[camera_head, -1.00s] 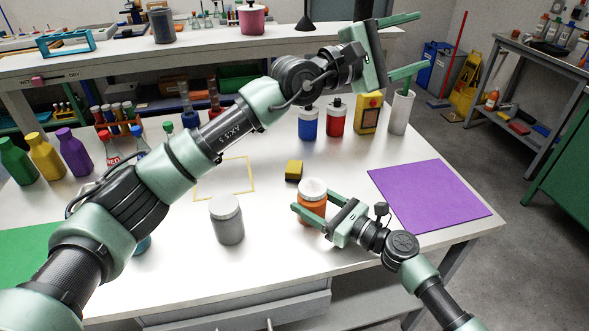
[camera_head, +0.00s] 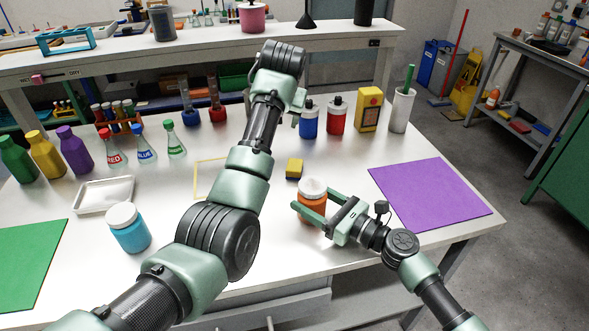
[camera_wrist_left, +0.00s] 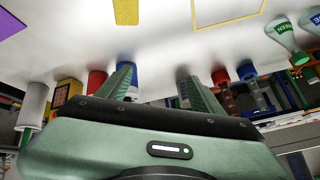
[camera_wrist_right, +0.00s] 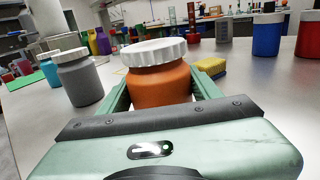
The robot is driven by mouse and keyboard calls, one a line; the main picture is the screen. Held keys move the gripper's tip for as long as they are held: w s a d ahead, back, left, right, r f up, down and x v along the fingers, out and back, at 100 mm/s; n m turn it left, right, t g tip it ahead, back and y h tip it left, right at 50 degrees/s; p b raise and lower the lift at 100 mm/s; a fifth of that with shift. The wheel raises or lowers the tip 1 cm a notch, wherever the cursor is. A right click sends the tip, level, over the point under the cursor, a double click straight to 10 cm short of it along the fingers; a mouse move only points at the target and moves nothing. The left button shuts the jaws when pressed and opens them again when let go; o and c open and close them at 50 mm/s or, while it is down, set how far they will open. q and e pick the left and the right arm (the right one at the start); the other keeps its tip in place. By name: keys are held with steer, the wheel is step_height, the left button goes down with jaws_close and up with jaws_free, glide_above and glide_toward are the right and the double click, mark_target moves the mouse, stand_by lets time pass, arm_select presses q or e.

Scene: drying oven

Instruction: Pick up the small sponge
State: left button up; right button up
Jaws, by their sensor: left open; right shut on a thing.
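The small sponge (camera_head: 294,169), a yellow block with a darker side, lies on the white table just behind the orange jar (camera_head: 312,200). It also shows in the right wrist view (camera_wrist_right: 211,67), beyond the jar, and at the top of the left wrist view (camera_wrist_left: 126,11). My left gripper (camera_wrist_left: 160,84) is open and empty, its fingers apart, above the table; in the head view it is mostly hidden by its own arm. My right gripper (camera_head: 315,212) is shut on the white-lidded orange jar, in front of the sponge.
A purple mat (camera_head: 430,194) lies right. Blue (camera_head: 309,122) and red (camera_head: 337,118) bottles, a yellow canister (camera_head: 369,110) and a white holder (camera_head: 401,110) stand behind. A grey jar (camera_wrist_right: 78,80) and a blue jar (camera_head: 129,232) stand left of the orange jar.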

arm_select(q)
steer(key=s+d+f+n+g+h, duration=0.1)
steer(key=s+d+f+g+h, duration=0.15)
steer(key=s+d+f, duration=0.2)
glide_toward(295, 165)
steer(key=x, duration=0.3)
steer(key=shift+y, duration=0.25)
steer(key=shift+x, duration=2.85)
steer(key=shift+w, duration=0.1)
jaws_close()
step_height(295, 165, up, 10)
